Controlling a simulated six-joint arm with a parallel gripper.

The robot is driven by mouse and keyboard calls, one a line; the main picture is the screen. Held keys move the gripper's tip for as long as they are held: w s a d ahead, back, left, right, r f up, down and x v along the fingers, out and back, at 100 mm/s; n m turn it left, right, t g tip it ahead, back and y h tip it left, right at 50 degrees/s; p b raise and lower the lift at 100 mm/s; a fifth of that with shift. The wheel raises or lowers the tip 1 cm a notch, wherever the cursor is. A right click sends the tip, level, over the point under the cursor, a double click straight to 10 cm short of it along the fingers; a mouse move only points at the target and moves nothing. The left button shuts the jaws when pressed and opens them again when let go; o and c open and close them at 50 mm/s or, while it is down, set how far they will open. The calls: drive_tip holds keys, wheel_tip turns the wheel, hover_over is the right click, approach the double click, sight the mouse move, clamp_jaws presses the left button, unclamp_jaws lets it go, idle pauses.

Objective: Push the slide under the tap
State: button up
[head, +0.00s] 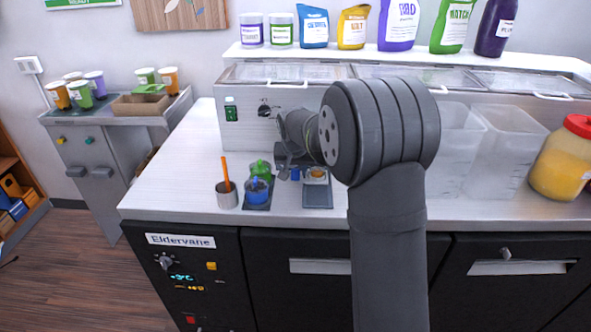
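My gripper (289,166) is small and partly hidden at the back of the counter, left of my large grey arm; blue parts show at its end. I cannot tell whether it is open or shut, or whether it touches anything. A flat grey plate (318,198), possibly the slide, lies just right of and in front of it, with a small orange and white round item (317,174) at its back end. A second dark plate (257,207) to the left carries a blue piece (257,189) and a green piece (260,169). I cannot make out a tap.
A metal cup (227,197) with an orange stick stands left of the plates. A steel unit (255,125) with a switch and knob backs the counter. Clear bins (508,150) and a yellow jar (564,160) stand right. The white counter (172,190) is clear at left.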

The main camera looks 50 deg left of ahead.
drive_tip(key=v, duration=1.7)
drive_tip(key=shift+r, duration=0.2)
drive_tip(key=shift+d, duration=0.1)
drive_tip(key=shift+f, duration=0.1)
drive_tip(key=x, duration=1.7)
drive_tip(key=shift+f, duration=0.15)
drive_tip(key=shift+s, duration=0.1)
